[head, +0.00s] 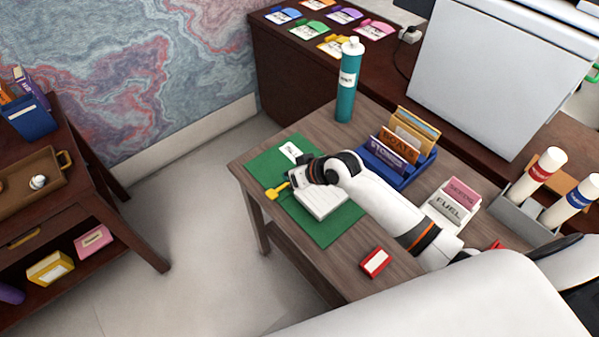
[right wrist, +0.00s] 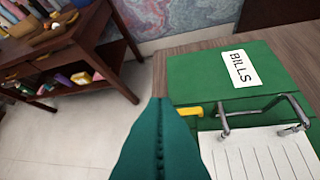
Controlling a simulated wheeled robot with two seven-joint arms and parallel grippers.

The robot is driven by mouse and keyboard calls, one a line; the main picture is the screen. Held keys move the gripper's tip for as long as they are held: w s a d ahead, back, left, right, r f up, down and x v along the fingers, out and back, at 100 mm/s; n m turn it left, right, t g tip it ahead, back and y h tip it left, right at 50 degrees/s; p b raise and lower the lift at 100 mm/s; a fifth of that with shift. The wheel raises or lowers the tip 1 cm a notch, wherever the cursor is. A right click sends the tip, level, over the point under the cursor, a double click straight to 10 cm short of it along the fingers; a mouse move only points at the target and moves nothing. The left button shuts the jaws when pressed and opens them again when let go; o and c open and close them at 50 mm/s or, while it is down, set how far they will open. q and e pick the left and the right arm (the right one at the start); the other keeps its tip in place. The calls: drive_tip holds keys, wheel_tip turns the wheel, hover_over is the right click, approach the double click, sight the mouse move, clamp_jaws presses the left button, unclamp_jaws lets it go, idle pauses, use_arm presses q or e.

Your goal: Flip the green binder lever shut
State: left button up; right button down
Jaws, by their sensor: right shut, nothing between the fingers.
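My right gripper (head: 295,180) is shut and empty beside the lever; contact is unclear. My left gripper is out of view.
A teal bottle (head: 346,92), a blue file holder (head: 413,174), a white card box (head: 447,212) and a red-and-white box (head: 375,262) stand on the desk. Open floor lies left of it, before a dark shelf table (head: 103,163).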

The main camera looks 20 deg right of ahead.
drive_tip(key=v, duration=0.2)
drive_tip(key=a+v, duration=0.1)
drive_tip(key=v, duration=0.1)
drive_tip(key=shift+s+d+r, duration=0.2)
drive_tip(key=shift+s+r, duration=0.2)
